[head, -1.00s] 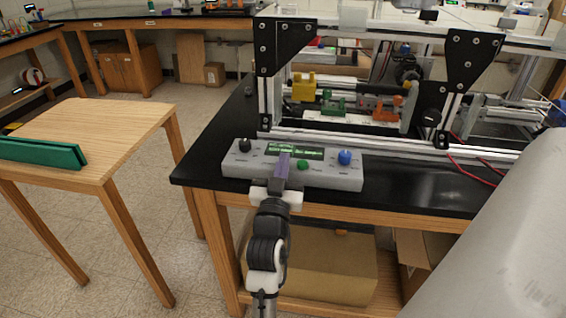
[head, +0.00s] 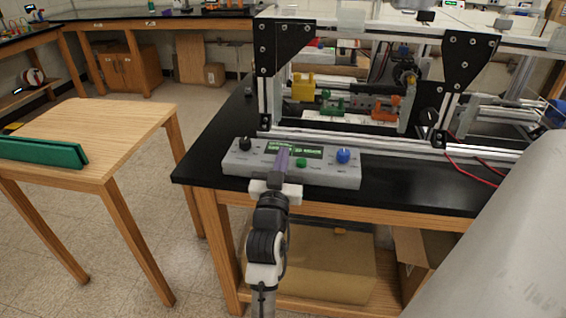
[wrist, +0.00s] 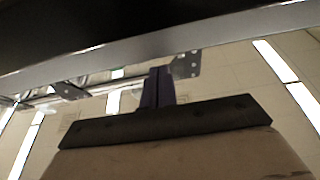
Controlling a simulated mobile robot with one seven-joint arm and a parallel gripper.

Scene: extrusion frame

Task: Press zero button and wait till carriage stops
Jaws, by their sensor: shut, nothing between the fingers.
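The grey control box (head: 330,176) stands at the front edge of the black bench. It carries a green-lit display (head: 308,151), a black knob (head: 245,144), a green button (head: 301,163) and a blue knob (head: 344,156). My gripper (head: 283,152) is shut and empty, its purple fingers over the box just left of the green button, crossing part of the display. Its fingers also show in the wrist view (wrist: 158,86). I cannot tell whether the fingertips touch the box. No zero button label is readable; part of the panel is hidden by the fingers. The carriage cannot be clearly made out inside the frame.
The extrusion frame with black corner plates (head: 285,46) stands behind the box. Yellow (head: 302,88), green (head: 333,103) and orange (head: 385,108) parts sit inside it. Red wires (head: 478,172) lie at right. A wooden table (head: 110,125) with a green object (head: 45,152) is at left.

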